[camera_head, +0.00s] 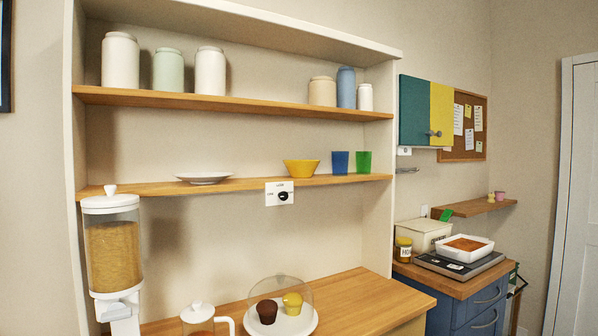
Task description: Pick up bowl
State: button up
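A yellow bowl (301,168) stands upright on the middle shelf (240,185) of the white shelf unit. It sits near the shelf's front edge, between a white plate to its left and a blue cup to its right. It looks empty from the side, but its inside is mostly hidden. My gripper is not in view.
On the same shelf are a white plate (204,177), a blue cup (340,162) and a green cup (364,161). A white dial box (279,193) hangs on the shelf edge below the bowl. On the counter (350,297) below, a glass dome (281,298) covers two muffins. A tall dispenser (112,250) stands at left.

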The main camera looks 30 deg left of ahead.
aim_at(297, 169)
jog(key=u, duration=0.35)
jog(key=i, duration=0.85)
jog(key=u, duration=1.05)
jog(key=i, duration=0.55)
jog(key=u, duration=0.25)
jog(key=k, duration=0.8)
jog(key=u, duration=0.2)
jog(key=i, duration=1.1)
